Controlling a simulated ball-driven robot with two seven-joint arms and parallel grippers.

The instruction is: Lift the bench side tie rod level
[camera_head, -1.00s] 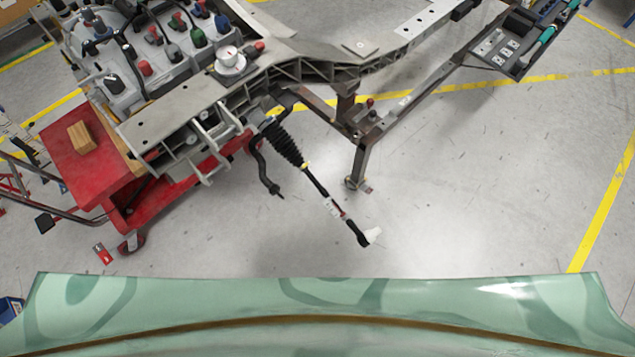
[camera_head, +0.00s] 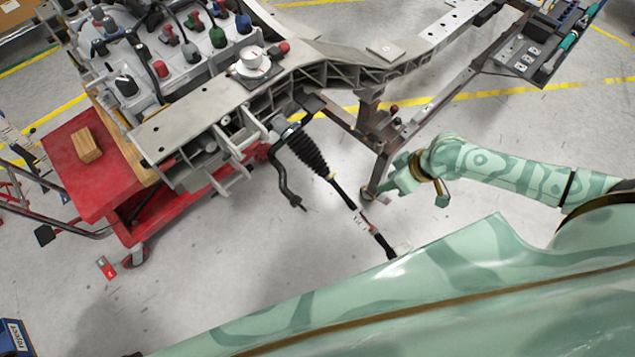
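The tie rod (camera_head: 344,195) hangs from the chassis fixture and slopes down to the right, not level. Its ribbed black boot (camera_head: 307,153) is at the upper end, and a label and a dark end section (camera_head: 382,241) are at the lower end. The tip lies close to the edge of my green body in the picture and is hard to make out. My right gripper (camera_head: 388,184) is right of the rod, apart from it in the picture. Its fingers are too small to show their opening. My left gripper is not in view.
The grey chassis frame (camera_head: 187,122) spans the top, with a leg and rail on the right. A bent black bar (camera_head: 284,180) hangs left of the rod. A red cart (camera_head: 75,165) carries a wooden block (camera_head: 86,146). The floor below the rod is open.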

